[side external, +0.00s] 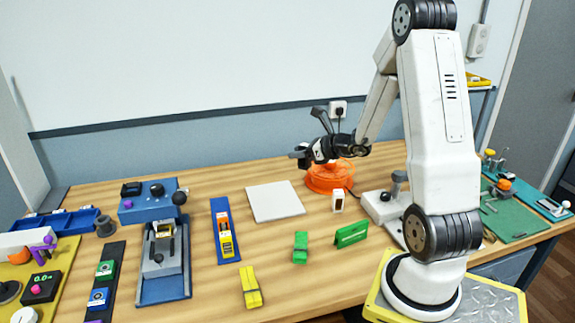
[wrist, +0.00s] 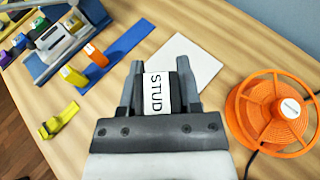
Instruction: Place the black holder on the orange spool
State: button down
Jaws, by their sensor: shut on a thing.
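The black holder (wrist: 176,93) has a white label reading "STUD". My gripper (wrist: 160,76) is shut on it, with one finger on each side. In the side view my gripper (side external: 302,156) is above the table, a little left of the orange spool's middle; the held holder is small and hard to make out there. The orange spool (side external: 328,182) lies flat on the table, partly hidden by my wrist. In the wrist view the spool (wrist: 272,112) is right of my gripper and apart from the holder, with open spokes and a white centre label.
A white square plate (side external: 275,201) lies left of the spool. A small white block (side external: 338,201) stands before it, and a dark cable (wrist: 254,160) runs beside it. Green blocks (side external: 301,247) (side external: 351,234), a yellow block (side external: 250,287) and a blue tray (side external: 226,231) are nearer the front.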

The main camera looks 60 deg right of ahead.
jog(key=s+d+r+m+g+h, duration=0.1)
jog(key=s+d+m+h, duration=0.4)
jog(key=s+d, duration=0.2)
jog(key=shift+s+d+r+h, duration=0.15)
jog(key=shift+s+r+h, duration=0.25)
jog(key=shift+s, duration=0.3)
jog(key=shift+w+f, duration=0.1)
send_over(314, 172)
jog(key=s+a, duration=0.1)
notch_tip(314, 172, down, 8)
jog(key=shift+f, duration=0.1)
jog(key=shift+w+d+f, duration=0.25)
jog(key=shift+w+f, duration=0.1)
jog(key=shift+f, duration=0.15)
jog(key=shift+f, duration=0.1)
jog(key=shift+w+d+f, duration=0.15)
jog(key=shift+f, duration=1.6)
